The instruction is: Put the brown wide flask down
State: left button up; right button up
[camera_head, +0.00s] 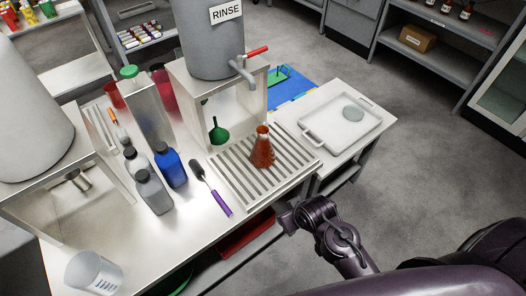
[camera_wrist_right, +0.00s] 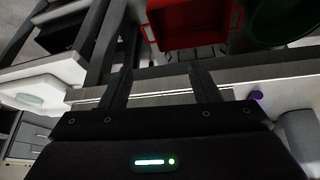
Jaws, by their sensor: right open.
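The brown wide flask (camera_head: 262,150), a conical one, stands upright on the slatted drain rack (camera_head: 236,188) in front of the RINSE tank (camera_head: 208,45) in the head view. No gripper touches it. My right arm comes in from the lower right, and its gripper (camera_head: 287,218) is beside the table's front edge, below and right of the flask and apart from it. In the right wrist view the fingers of my right gripper (camera_wrist_right: 162,85) are spread with nothing between them. The flask does not show in that view. My left gripper is not in view.
A white tray (camera_head: 353,118) with a round pale disc lies on the side table at right. A purple-handled brush (camera_head: 216,197), blue bottle (camera_head: 171,166), grey bottles and a beaker (camera_head: 93,272) stand or lie left of the rack. A red bin (camera_wrist_right: 185,25) is below the table.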

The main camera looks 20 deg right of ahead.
jog(key=w+r+t, duration=0.4)
jog(key=w+r, duration=0.2)
jog(key=w, duration=0.1)
jog(key=n+t+y, duration=0.2)
jog(key=t+y, duration=0.4)
jog(key=t, duration=0.2)
send_near(266, 137)
jog(key=x, duration=0.4)
jog(key=shift+w+f, duration=0.1)
jog(key=shift+f, duration=0.05)
jog(key=p+x, duration=0.1)
jog(key=x, duration=0.5)
jog(key=shift+w+a, duration=0.1)
jog(key=shift+w, duration=0.15)
jog(key=shift+w+a, duration=0.15)
jog(key=shift+w, duration=0.3)
grip_shut()
